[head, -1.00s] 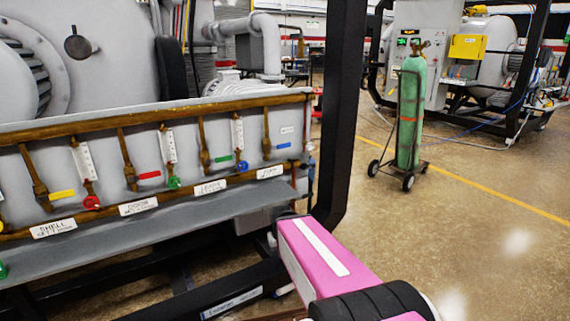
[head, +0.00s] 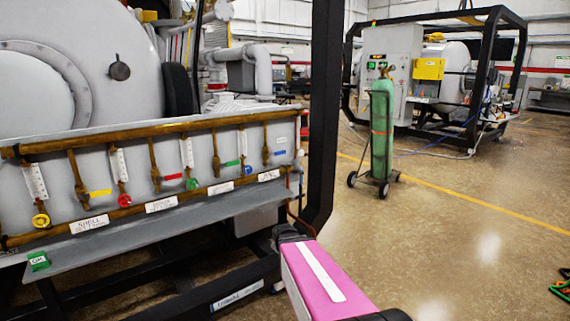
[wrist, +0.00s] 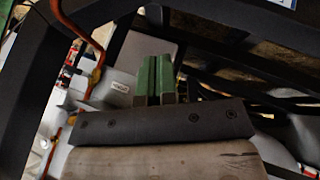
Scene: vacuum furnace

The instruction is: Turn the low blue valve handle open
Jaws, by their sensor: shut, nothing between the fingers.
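In the wrist view my gripper (wrist: 155,80) shows two green fingers, shut together and empty, pointing towards the frame and pipework. In the head view my pink arm reaches in from the bottom, its dark end below and right of the panel; the fingers cannot be made out there. I cannot pick out the blue handle in the wrist view.
A black frame post (head: 325,110) stands right of the panel, close to my arm. A grey shelf (head: 160,230) juts out below the panel. A copper pipe (wrist: 75,20) crosses the wrist view. A green gas cylinder (head: 381,130) stands on open floor to the right.

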